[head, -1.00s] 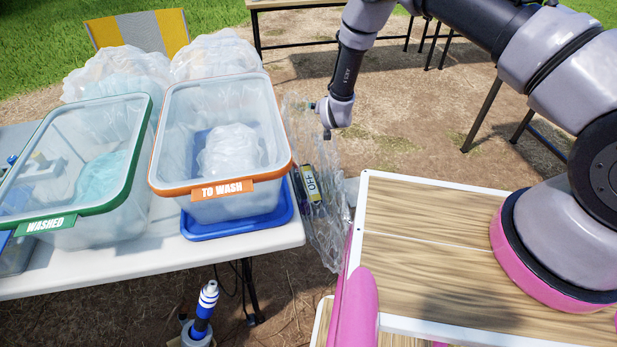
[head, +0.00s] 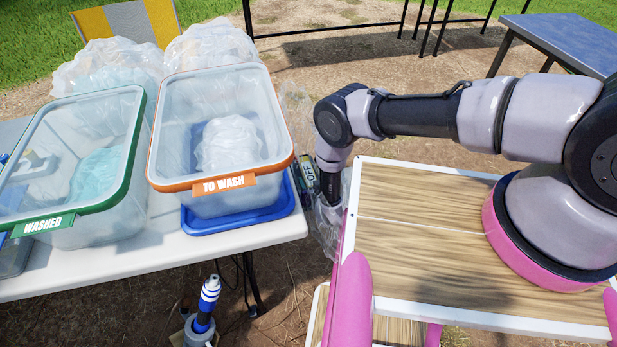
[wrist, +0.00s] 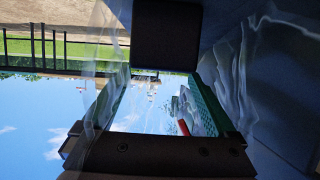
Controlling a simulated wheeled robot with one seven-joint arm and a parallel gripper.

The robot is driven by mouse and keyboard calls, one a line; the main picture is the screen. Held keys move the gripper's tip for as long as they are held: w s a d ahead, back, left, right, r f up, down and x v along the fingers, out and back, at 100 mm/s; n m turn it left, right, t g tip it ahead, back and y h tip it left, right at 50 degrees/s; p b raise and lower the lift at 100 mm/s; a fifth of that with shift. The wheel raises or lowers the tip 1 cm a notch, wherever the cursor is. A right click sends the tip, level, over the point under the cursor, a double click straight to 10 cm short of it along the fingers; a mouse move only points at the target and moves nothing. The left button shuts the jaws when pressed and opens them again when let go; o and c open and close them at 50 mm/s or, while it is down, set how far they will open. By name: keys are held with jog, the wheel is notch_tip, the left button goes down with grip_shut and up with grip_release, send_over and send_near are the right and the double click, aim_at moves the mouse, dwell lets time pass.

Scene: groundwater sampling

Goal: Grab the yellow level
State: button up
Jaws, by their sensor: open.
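I cannot pick out a yellow level with certainty. A small can-like item (head: 309,172) with dark and light markings and lettering like "OFF" stands at the right end of the white table, against clear plastic; in the earlier head view it showed some yellow. My gripper (head: 329,212) points down beside that table end, partly lost among the clear plastic (head: 297,112). In the wrist view my gripper (wrist: 160,98) is open, with green ridged pads left and right. Translucent plastic drapes over them. A small red piece (wrist: 183,127) shows between the pads; I cannot tell what it is.
On the white table (head: 150,262) stand the orange-rimmed TO WASH bin (head: 222,200) on a blue lid (head: 240,222) and the green-rimmed WASHED bin (head: 90,235). My gripper is in the narrow gap right of this table. A blue table (head: 570,38) stands at the back right.

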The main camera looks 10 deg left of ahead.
aim_at(309, 174)
jog(key=x, duration=0.4)
jog(key=shift+f, duration=0.15)
jog(key=shift+c, duration=0.3)
grip_shut()
jog(key=shift+w, duration=0.1)
